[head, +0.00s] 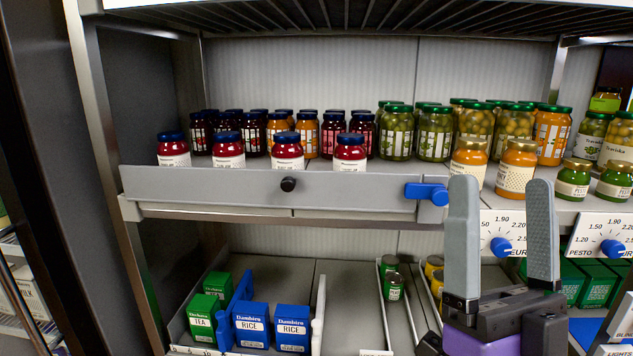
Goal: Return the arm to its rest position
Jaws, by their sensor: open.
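My gripper (501,240) is in the lower right of the head view, with its two grey fingers pointing up. The fingers are wide apart and nothing is between them. It is in front of the shelf unit, and its fingers cover part of the shelf edge and the jars behind. Most of my arm is below the picture and hidden.
The upper shelf front (220,186) holds jars of red preserve (288,152), green jars (397,130) and orange jars (515,165). Below stand blue rice boxes (292,328) and green tea boxes (203,317). A lower middle lane is bare.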

